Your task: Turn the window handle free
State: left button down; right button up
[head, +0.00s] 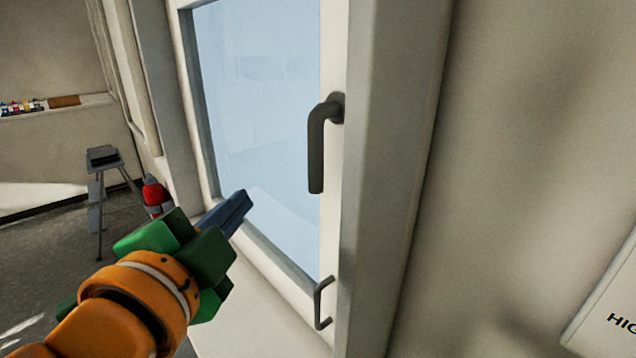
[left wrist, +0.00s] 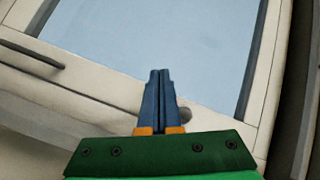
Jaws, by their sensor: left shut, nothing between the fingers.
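The dark grey window handle (head: 316,150) is on the right side of the white window frame in the head view, its lever hanging straight down. My left gripper (head: 244,198) is to the left of it and lower, in front of the glass and apart from the handle. Its blue fingers are shut and empty, also in the left wrist view (left wrist: 159,72). A dark bar (left wrist: 30,52) shows on the frame at the left of the left wrist view; I cannot tell whether it is this handle. My right gripper is not in view.
A small grey pull (head: 321,304) sits lower on the same frame. A wall fills the right side, with a white sign (head: 612,310) at its edge. A stool (head: 104,158) and a red extinguisher-like object (head: 153,194) stand at the left.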

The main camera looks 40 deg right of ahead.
aim_at(318, 184)
pick_arm(q)
jog(key=s+r+m+h, duration=0.2)
jog(key=s+m, duration=0.4)
jog(key=s, duration=0.4)
jog(key=shift+s+r+m+g, duration=0.2)
jog(key=shift+s+m+g, duration=0.1)
jog(key=shift+m+g, duration=0.1)
jog(key=shift+d, duration=0.1)
jog(key=p+x, duration=0.4)
jog(key=x, duration=0.5)
jog(key=shift+w+r, duration=0.15)
jog(key=shift+w+d, duration=0.2)
jog(key=shift+d, duration=0.2)
